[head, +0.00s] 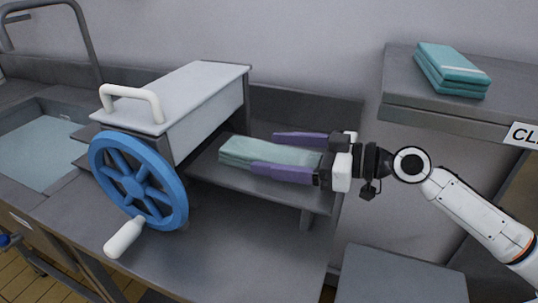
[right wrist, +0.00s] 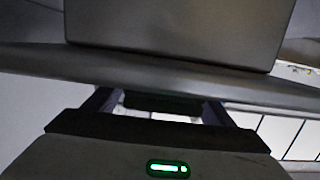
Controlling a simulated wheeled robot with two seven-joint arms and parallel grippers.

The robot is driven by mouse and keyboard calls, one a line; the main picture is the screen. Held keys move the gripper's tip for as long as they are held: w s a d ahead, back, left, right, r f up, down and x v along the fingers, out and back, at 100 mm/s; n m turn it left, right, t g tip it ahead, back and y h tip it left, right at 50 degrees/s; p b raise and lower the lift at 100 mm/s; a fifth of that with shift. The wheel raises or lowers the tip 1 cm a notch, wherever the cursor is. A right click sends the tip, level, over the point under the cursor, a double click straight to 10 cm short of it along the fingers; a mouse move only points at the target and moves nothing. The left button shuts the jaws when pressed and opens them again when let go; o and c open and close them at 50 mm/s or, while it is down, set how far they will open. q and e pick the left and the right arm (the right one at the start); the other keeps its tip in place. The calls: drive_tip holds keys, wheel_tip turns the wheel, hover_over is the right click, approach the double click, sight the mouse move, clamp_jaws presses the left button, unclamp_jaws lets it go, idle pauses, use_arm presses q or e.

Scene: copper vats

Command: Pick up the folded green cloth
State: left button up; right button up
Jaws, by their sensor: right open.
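The folded green cloth (head: 235,150) is pale green and lies flat on a grey ledge (head: 272,188) at the outlet side of the grey machine. My right gripper (head: 262,153) comes in from the right with its two purple fingers spread, one along the cloth's far side and one along its near side. The cloth's right part lies between the fingers; I cannot tell whether they touch it. In the right wrist view the fingers (right wrist: 157,104) are apart, and the cloth cannot be made out. My left gripper is not in view.
The machine (head: 205,95) has a white handle on top and a blue wheel (head: 138,182) with a white crank in front. A stack of teal cloths (head: 452,70) sits on a shelf (head: 405,82) at the right. A sink (head: 45,145) is at the left.

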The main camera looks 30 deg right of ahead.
drive_tip(key=c, duration=1.2)
drive_tip(key=shift+c, duration=1.3)
drive_tip(key=shift+r, duration=0.15)
